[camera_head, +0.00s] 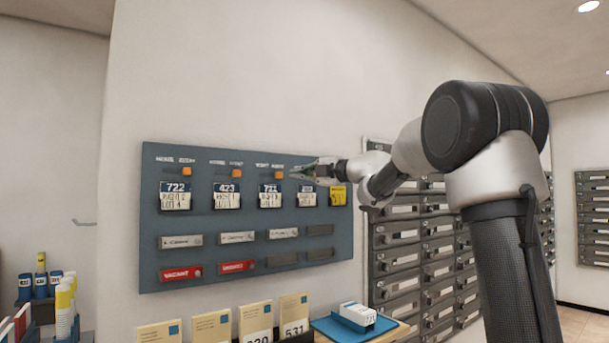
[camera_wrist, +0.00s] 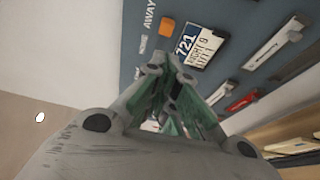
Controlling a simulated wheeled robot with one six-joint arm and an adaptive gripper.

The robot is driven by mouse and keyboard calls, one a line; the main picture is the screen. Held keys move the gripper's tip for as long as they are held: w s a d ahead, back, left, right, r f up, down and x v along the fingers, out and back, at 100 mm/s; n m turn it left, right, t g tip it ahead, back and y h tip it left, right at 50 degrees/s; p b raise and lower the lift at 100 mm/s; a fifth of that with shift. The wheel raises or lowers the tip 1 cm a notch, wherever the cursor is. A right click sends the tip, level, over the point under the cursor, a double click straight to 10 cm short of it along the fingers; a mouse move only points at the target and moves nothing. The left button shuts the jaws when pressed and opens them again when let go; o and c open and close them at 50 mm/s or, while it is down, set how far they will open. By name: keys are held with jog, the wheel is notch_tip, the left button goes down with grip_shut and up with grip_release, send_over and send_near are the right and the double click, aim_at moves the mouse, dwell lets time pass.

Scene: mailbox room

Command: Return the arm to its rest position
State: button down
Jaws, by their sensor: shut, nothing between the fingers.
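My gripper (camera_head: 298,172) is at the end of my arm, which reaches in from the right in the head view. It is in front of the upper right part of a blue-grey wall panel (camera_head: 200,265). In the wrist view my gripper (camera_wrist: 163,95) points along the panel (camera_wrist: 135,65). Its fingers are shut with nothing between them. A tag marked 721 (camera_wrist: 199,48) hangs beyond the fingertips; I cannot tell the exact gap to the panel. My arm partly covers the orange tab above the fourth tag.
The panel holds several number tags (camera_head: 175,195), grey name plates (camera_head: 181,241) and red plates (camera_head: 181,273). Grey mailboxes (camera_head: 397,255) stand behind my arm. Below are yellow cards (camera_head: 212,327) and a blue tray (camera_head: 335,332) with a white box (camera_head: 357,313). Space above the panel is clear.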

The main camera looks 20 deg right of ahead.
dwell(0.4)
jog(key=d+f+m+h, duration=0.6)
jog(key=d+m, duration=0.1)
jog(key=d, duration=0.1)
jog(key=d+f+m+h, duration=0.5)
jog(key=d+f+m, duration=0.1)
jog(key=d, duration=0.2)
jog(key=s+d+f+m+g+h, duration=0.35)
jog(key=s+d+f+m, duration=0.2)
jog(key=s+f, duration=0.35)
jog(key=s+a+f+m+g, duration=0.1)
jog(key=s+f+m+g, duration=0.25)
jog(key=s, duration=0.65)
jog(key=s+a+f+m+g, duration=0.15)
jog(key=s+f, duration=0.35)
jog(key=s, duration=0.5)
jog(key=s+a+f+m+y, duration=0.1)
jog(key=s+a+f, duration=0.1)
jog(key=s, duration=0.6)
jog(key=s+a+f+m+g+y, duration=0.1)
jog(key=s+a+y, duration=0.1)
jog(key=s+a, duration=0.3)
jog(key=shift+s+a+f, duration=0.15)
jog(key=shift+s+f, duration=0.2)
jog(key=shift+s, duration=1.4)
jog(key=shift+g+y, duration=0.25)
